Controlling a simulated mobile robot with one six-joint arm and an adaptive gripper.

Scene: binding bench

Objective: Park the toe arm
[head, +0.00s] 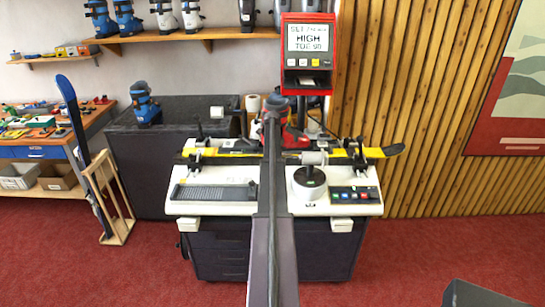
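The binding bench (235,208) stands ahead with a light top. A black and yellow ski (365,153) lies across it in clamps. A red and dark boot (296,138) stands on the ski, partly hidden behind my arm. A light grey cylindrical part (314,158) sits in front of the ski, above a round unit with a black top (309,177); I cannot tell for sure whether this is the toe arm. My gripper (272,103) is at the far end of my arm, near the boot, seen end-on and small; its fingers cannot be made out.
A red display unit (308,55) on a post reads "HIGH" and "TOE 90". A button panel (355,195) is at the bench's front right. A dark counter (180,165) with a blue boot (145,105) stands left.

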